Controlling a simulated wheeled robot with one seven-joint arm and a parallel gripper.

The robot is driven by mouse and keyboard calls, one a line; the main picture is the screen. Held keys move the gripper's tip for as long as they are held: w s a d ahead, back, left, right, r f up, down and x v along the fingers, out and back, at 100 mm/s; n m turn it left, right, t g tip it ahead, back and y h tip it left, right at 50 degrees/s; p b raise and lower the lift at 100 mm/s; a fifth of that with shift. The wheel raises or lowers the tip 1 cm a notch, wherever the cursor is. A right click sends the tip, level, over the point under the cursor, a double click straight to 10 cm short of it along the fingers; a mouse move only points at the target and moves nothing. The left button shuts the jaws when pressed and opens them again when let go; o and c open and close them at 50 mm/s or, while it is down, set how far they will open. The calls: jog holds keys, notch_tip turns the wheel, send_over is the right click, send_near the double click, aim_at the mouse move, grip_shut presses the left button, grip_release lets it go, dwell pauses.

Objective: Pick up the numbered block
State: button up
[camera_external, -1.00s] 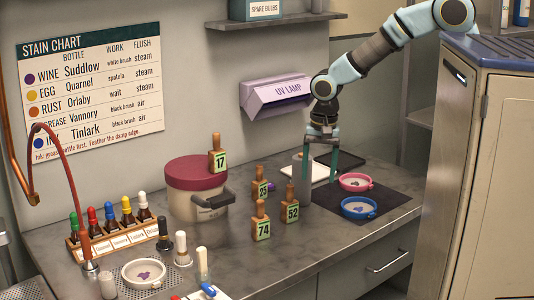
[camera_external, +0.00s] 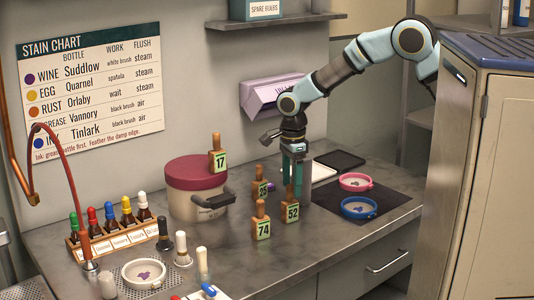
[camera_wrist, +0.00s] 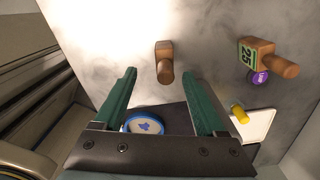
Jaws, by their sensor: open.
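Several numbered wooden blocks with knob handles and green number faces are in the external view. Block 52 (camera_external: 291,212) and block 74 (camera_external: 262,227) stand at the front of the counter, block 25 (camera_external: 262,189) behind them. Block 17 (camera_external: 218,160) sits on the red pot lid. My gripper (camera_external: 293,186) points down just above and behind block 52, fingers apart and empty. In the wrist view, a block with a wooden handle (camera_wrist: 164,66), likely 52, lies just beyond the open fingertips, its number hidden. Block 25 (camera_wrist: 258,54) is to the right.
A red-lidded pot (camera_external: 190,204) stands left of the blocks. A pink dish (camera_external: 356,183) and a blue dish (camera_external: 359,208) are on a dark mat (camera_external: 392,203) at right. Dropper bottles stand at left.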

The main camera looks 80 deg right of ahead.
aim_at(290, 202)
jog(key=f, duration=0.1)
jog(key=f+p, duration=0.2)
jog(key=f, duration=0.1)
jog(key=shift+w+d+f, duration=0.1)
jog(key=shift+w+d, duration=0.1)
jog(key=shift+d, duration=0.1)
jog(key=shift+f, duration=0.55)
grip_shut()
